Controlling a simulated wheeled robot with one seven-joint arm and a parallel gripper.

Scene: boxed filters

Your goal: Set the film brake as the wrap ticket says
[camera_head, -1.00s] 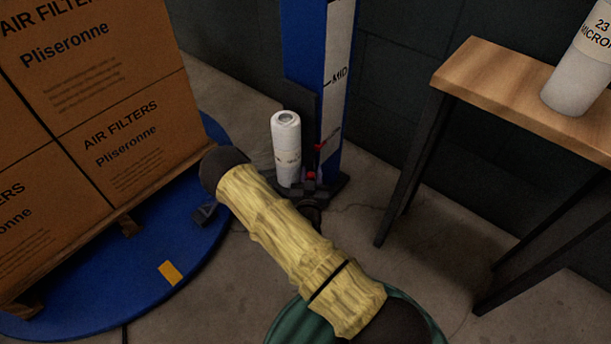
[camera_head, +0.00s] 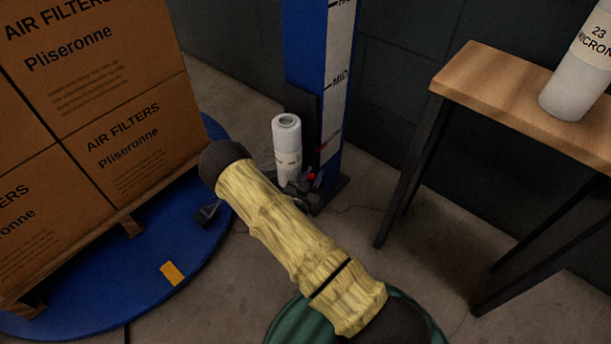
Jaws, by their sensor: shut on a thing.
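A white film roll (camera_head: 287,150) stands upright on a small dark carriage at the foot of the blue mast (camera_head: 303,55). A small red part (camera_head: 311,176), seemingly the brake knob, shows just right of the roll's lower end. My arm, in a yellow sleeve, reaches over the floor and hides part of this area. My gripper (camera_head: 306,186) is small and dark beside the roll's base. It appears shut on the red knob, but its fingertips are hard to make out. No wrap ticket can be made out.
Stacked filter cartons (camera_head: 75,120) stand on a pallet on the blue turntable (camera_head: 130,275) at left. A wooden table (camera_head: 480,85) at right carries another roll (camera_head: 575,90) marked 23 micron. Bare floor lies between mast and table.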

